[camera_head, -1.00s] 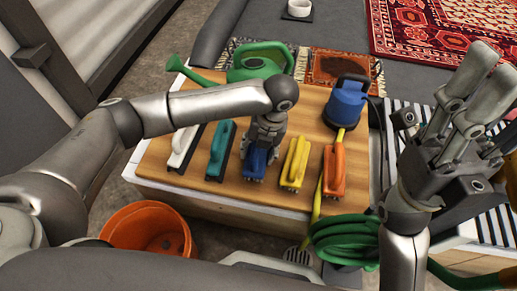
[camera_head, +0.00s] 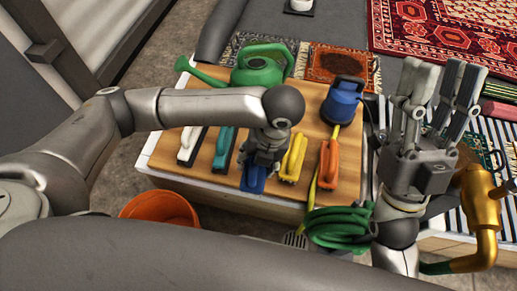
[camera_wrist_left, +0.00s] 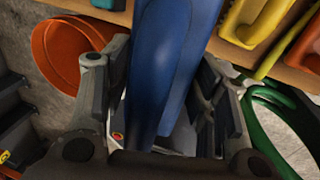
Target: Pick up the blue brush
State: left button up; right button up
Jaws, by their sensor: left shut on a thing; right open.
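The blue brush (camera_head: 254,181) is under my left gripper (camera_head: 264,157), near the front edge of the wooden board in the head view. My left gripper is shut on it. In the left wrist view the blue brush (camera_wrist_left: 168,60) fills the middle, between the two fingers of my left gripper (camera_wrist_left: 165,110). Its bristles are hidden, and I cannot tell whether it touches the board. My right gripper (camera_head: 440,100) is open and empty, fingers pointing up, to the right of the board.
On the wooden board (camera_head: 218,181) stand a white brush (camera_head: 189,146), teal brush (camera_head: 223,148), yellow brush (camera_head: 293,158), orange brush (camera_head: 329,164), green watering can (camera_head: 260,70) and blue pump (camera_head: 342,100). An orange bucket (camera_head: 160,207) and green hose (camera_head: 338,228) are in front.

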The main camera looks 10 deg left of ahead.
aim_at(256, 173)
pick_arm(q)
jog(key=s, duration=0.1)
jog(key=s+r+p, duration=0.1)
jog(key=s, duration=0.1)
jog(key=shift+s+d+r, duration=0.15)
jog(key=shift+d+r, duration=0.15)
jog(key=shift+s+r+p, duration=0.1)
jog(key=shift+s+p, duration=0.2)
pick_arm(e)
jog(key=w+f+g+h, duration=0.1)
jog(key=w+f+g, duration=0.3)
jog(key=w+f, duration=0.1)
jog(key=shift+w+a+f+g+h, duration=0.15)
jog(key=shift+w+a+g+h, duration=0.3)
jog(key=shift+w, duration=0.15)
